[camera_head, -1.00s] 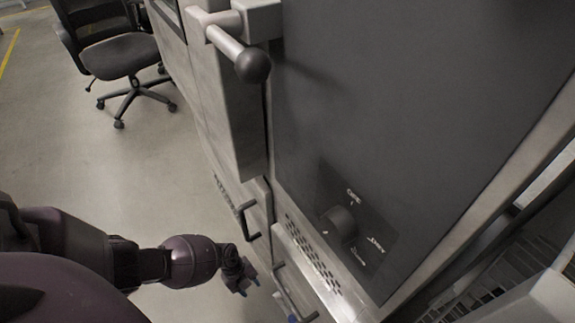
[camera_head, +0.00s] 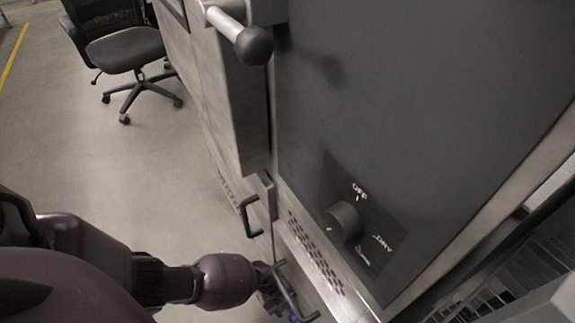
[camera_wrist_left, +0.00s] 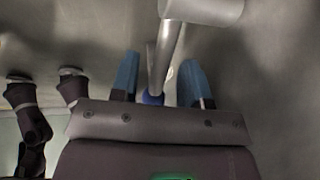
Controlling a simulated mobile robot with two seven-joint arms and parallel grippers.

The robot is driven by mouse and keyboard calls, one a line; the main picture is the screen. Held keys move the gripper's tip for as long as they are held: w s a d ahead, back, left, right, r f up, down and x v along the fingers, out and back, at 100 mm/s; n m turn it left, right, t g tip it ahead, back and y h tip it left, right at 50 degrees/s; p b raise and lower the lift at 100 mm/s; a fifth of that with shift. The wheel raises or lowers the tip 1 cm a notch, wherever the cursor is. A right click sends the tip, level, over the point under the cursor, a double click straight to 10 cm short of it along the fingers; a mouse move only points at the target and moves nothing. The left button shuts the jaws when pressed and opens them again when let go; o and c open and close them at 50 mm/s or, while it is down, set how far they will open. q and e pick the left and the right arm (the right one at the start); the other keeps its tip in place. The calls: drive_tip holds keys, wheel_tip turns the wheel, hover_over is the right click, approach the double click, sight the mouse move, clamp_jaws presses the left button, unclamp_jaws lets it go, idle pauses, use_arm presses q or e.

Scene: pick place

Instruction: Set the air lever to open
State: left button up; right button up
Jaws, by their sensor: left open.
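In the left wrist view, a grey metal lever (camera_wrist_left: 169,48) with a blue end (camera_wrist_left: 152,98) reaches down from a pale cylindrical hub (camera_wrist_left: 202,10). My left gripper (camera_wrist_left: 158,82) is open, with one blue finger on each side of the lever's lower part. I cannot tell whether a finger touches it. In the head view my left gripper (camera_head: 278,304) is at the bottom, beside the lower front of the machine, partly hidden by a black handle. No label for the lever's positions is readable. My right gripper is not in view.
The machine's dark panel (camera_head: 400,110) carries a black knob (camera_head: 344,220) with white markings. A ball-ended handle (camera_head: 252,46) sticks out above. Black bar handles (camera_head: 247,217) (camera_head: 292,292) project from the lower front. An office chair (camera_head: 124,55) stands far left; the floor between is clear.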

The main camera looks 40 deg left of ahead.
use_arm(q)
drive_tip(key=shift+x, duration=0.8)
drive_tip(key=shift+r, duration=0.1)
clamp_jaws()
